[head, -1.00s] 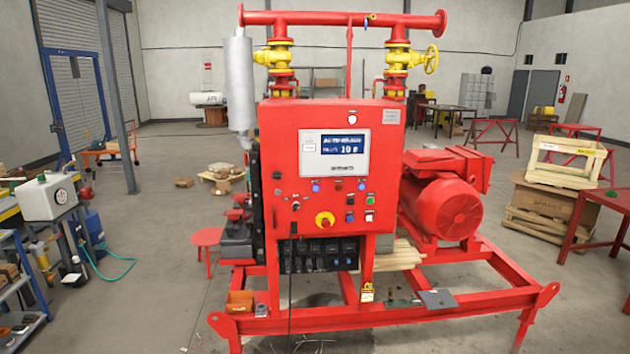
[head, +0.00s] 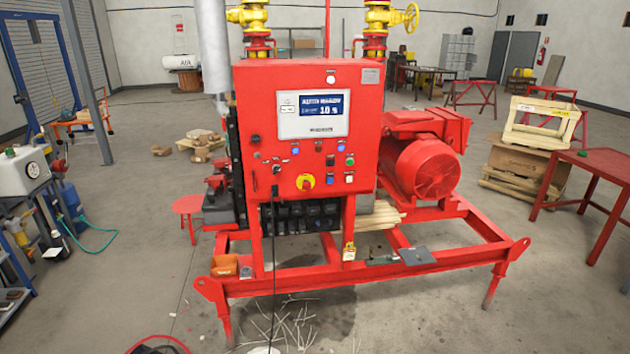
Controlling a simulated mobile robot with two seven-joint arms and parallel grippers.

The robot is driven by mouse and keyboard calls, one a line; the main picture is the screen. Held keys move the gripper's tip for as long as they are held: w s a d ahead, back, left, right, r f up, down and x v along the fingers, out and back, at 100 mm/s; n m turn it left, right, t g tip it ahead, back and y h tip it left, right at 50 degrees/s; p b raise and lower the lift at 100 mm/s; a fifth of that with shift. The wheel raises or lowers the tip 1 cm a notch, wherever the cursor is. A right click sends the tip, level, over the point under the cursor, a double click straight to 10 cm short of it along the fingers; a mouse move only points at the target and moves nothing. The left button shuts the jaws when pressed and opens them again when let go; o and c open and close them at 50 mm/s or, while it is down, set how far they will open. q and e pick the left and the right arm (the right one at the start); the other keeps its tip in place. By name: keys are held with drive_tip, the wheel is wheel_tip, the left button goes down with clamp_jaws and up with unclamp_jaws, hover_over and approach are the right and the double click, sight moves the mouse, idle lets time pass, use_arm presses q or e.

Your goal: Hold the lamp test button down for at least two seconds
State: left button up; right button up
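The red control panel (head: 261,110) stands upright on the pump skid, near the middle of the head view. It has a lit blue and white screen (head: 314,114). The labels are too small to read, so I cannot tell which one is the lamp test button. Neither of my grippers is in view.
The red skid frame (head: 365,280) sticks out in front of the panel. A black cable (head: 274,270) hangs down to the floor, where thin pale strands (head: 290,322) lie. A red motor (head: 422,168) sits to the right. A cluttered shelf (head: 15,285) stands at the left.

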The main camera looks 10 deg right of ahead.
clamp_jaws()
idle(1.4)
